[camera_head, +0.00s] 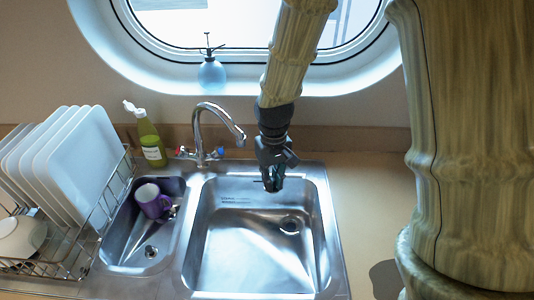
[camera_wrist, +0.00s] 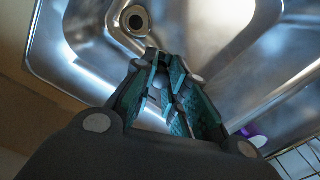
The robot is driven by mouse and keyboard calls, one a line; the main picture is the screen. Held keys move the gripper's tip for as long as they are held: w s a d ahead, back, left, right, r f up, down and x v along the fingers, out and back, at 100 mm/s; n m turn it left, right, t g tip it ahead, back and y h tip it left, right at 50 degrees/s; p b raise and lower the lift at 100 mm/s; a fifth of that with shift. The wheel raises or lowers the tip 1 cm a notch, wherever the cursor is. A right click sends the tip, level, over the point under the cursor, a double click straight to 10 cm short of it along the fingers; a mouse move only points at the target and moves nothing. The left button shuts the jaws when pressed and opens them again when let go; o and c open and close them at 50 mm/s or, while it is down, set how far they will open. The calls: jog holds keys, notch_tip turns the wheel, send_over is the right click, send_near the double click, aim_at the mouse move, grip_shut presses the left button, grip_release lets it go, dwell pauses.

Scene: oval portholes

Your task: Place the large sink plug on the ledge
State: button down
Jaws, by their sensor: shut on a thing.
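My gripper (camera_head: 272,181) hangs above the back part of the large sink basin (camera_head: 240,262), pointing down. In the wrist view its two teal-lined fingers (camera_wrist: 163,66) are close together, shut on a small dark thing, which I take for the large sink plug. The fingers hide most of it, so its shape is not clear. The large basin's round drain (camera_head: 290,224) is at the right of the basin and shows in the wrist view (camera_wrist: 135,20) beyond the fingertips. The pale ledge (camera_head: 340,92) runs along the bottom of the oval porthole, behind and above the sink.
A blue spray bottle (camera_head: 212,75) stands on the ledge, left of my arm. The tap (camera_head: 205,128) and a green soap bottle (camera_head: 150,140) stand behind the sink. A purple mug (camera_head: 153,203) lies in the small basin. A rack with white plates (camera_head: 85,165) is at left.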

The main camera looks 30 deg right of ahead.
jog(key=w+d+p, duration=0.1)
jog(key=w, duration=0.2)
jog(key=w+d+p, duration=0.1)
jog(key=w+d, duration=0.1)
jog(key=w, duration=0.2)
jog(key=w+d+p, duration=0.1)
jog(key=w+p, duration=0.1)
jog(key=w, duration=0.2)
jog(key=shift+w+d+f, duration=0.2)
jog(key=shift+d+f, duration=0.2)
jog(key=shift+w+d+r+p, duration=0.1)
jog(key=shift+w+d+p, duration=0.3)
jog(key=shift+w, duration=0.15)
jog(key=shift+w+f, duration=0.35)
jog(key=shift+w, duration=0.15)
jog(key=shift+s+f+p, duration=0.2)
jog(key=shift+f+p, duration=0.5)
jog(key=shift+f, duration=0.05)
jog(key=shift+w+f, duration=0.2)
jog(key=shift+f, duration=0.75)
jog(key=shift+s+r, duration=0.1)
jog(key=shift+s, duration=0.05)
